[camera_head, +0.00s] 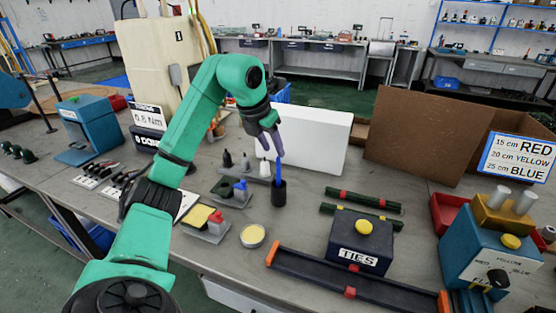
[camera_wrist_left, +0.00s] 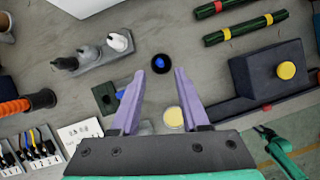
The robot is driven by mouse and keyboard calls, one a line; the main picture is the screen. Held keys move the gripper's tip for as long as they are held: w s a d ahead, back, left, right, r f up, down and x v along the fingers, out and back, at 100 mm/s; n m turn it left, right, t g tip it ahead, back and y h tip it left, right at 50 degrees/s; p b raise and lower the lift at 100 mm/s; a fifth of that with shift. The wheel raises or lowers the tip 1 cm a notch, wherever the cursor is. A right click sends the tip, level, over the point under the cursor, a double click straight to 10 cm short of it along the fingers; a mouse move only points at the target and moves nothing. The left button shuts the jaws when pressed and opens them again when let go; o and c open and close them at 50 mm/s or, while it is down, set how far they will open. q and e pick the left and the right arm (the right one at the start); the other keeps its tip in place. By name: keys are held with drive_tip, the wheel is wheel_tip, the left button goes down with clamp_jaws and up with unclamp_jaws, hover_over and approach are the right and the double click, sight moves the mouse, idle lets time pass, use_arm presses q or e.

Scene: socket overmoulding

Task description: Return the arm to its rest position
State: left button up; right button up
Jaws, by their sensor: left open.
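My left arm reaches in from the left in the head view, and its left gripper (camera_head: 270,146) hangs above the bench with its fingers pointing down. In the left wrist view the two purple fingers of this gripper (camera_wrist_left: 159,74) stand wide apart with nothing between them. Just below and beyond the fingertips is a black cup (camera_head: 279,196) holding a blue pen-like stick (camera_head: 278,168); the cup also shows in the left wrist view (camera_wrist_left: 161,70).
A holder with bottles (camera_head: 243,167), a sponge tray (camera_head: 204,222) and a round yellow tin (camera_head: 252,236) stand near the cup. A TIES box (camera_head: 360,245), green bundles (camera_head: 364,197) and a dark rail (camera_head: 340,282) lie right. A white block (camera_head: 310,140) stands behind.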

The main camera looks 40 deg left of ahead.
use_arm(q)
drive_tip(key=shift+v, duration=1.25)
